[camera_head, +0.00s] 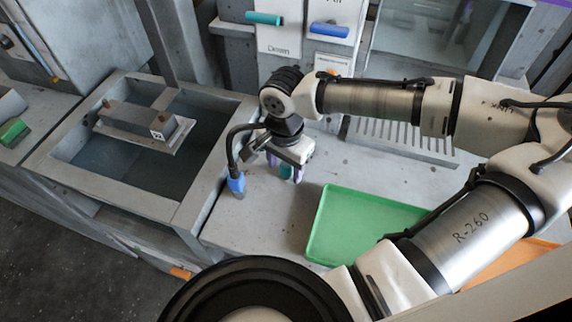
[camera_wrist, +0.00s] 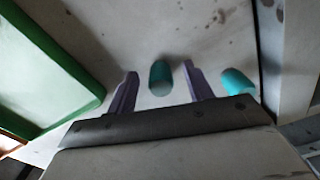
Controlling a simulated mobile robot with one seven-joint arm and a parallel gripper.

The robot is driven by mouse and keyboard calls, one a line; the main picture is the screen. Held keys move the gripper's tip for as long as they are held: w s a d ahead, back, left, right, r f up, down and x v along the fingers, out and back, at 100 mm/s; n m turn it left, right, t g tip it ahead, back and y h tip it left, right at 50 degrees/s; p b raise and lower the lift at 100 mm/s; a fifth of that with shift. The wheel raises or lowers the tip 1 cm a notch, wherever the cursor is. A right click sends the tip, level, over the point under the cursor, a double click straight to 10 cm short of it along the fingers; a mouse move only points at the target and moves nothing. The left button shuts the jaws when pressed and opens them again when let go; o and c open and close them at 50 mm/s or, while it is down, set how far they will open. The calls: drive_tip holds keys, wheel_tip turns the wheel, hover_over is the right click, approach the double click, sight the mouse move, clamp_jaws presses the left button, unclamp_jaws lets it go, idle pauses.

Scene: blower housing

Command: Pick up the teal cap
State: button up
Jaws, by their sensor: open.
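My gripper (camera_wrist: 158,82) points down over the grey worktop with its two purple fingers apart. In the wrist view, a short rounded teal piece (camera_wrist: 160,74) with a greyish end lies between the fingers, with a gap on each side. A second teal piece (camera_wrist: 237,82) lies outside the right finger, partly hidden by the gripper body. I cannot tell for certain which of them is the teal cap. In the head view, my gripper (camera_head: 286,170) is over the worktop, and a bit of teal (camera_head: 287,172) shows between the fingers.
A green tray (camera_head: 316,232) lies right of my gripper; its edge also shows in the wrist view (camera_wrist: 62,55). A sunken basin (camera_head: 200,190) lies further left. A slotted plate (camera_head: 385,137) lies behind.

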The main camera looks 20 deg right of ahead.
sight(285, 165)
drive_tip(key=c, duration=1.1)
drive_tip(key=shift+o, duration=0.2)
drive_tip(key=shift+r, duration=0.1)
wheel_tip(285, 165, up, 20)
drive_tip(key=b, duration=0.2)
